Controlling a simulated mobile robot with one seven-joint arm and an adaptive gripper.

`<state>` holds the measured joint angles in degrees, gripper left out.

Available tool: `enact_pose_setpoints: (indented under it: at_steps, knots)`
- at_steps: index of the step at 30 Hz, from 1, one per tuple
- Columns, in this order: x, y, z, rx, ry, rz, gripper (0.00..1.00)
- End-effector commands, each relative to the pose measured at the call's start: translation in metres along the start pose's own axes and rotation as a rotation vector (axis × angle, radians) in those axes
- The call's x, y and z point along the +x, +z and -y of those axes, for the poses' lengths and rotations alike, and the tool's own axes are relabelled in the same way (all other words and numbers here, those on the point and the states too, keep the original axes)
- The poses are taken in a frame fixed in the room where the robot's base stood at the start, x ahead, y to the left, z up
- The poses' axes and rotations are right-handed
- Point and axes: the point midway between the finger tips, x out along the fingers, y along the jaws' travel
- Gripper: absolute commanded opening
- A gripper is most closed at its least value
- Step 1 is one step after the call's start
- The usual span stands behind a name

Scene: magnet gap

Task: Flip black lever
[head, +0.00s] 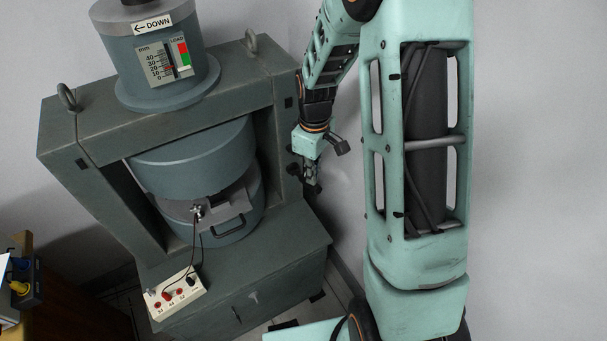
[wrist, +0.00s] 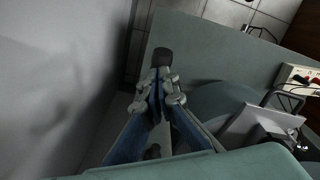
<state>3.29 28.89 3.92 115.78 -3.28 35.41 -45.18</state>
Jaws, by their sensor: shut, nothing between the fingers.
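My gripper (head: 312,184) hangs beside the right side of the grey-green press frame in the head view, with its fingers pointing down. In the wrist view my gripper (wrist: 158,88) is shut and holds nothing. A black knob-like end (wrist: 161,57), which may be the black lever, shows just beyond the fingertips. I cannot tell whether they touch it. A second dark round knob (wrist: 152,152) shows between the finger bases. In the head view dark knobs (head: 293,170) stick out of the frame's right side, partly hidden near my gripper. The lever's position is unclear.
The grey-green press frame (head: 60,150) holds a round magnet body (head: 190,165) with a gap and a handle. A white socket box (head: 177,293) with cables sits on its base ledge. A plain wall is close on the right. A wooden table (head: 50,310) stands at lower left.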

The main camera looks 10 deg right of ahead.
Motion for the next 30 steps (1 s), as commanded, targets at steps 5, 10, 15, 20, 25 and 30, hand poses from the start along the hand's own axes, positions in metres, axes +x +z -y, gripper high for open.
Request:
enact_pose_setpoints:
  at_steps: [5,10,15,20,25,30]
  knots:
    - [0.011,0.0,0.0,0.0,-0.001,0.001,0.0]
    - [0.02,0.0,0.0,0.0,-0.001,0.001,0.0]
    - [0.028,0.0,0.0,0.0,-0.001,0.0,0.0]
    - [0.036,0.0,0.0,0.0,-0.001,0.0,0.0]
    - [0.045,0.0,0.0,0.0,-0.001,0.0,0.0]
    - [0.046,0.0,0.0,0.0,-0.001,0.0,0.0]
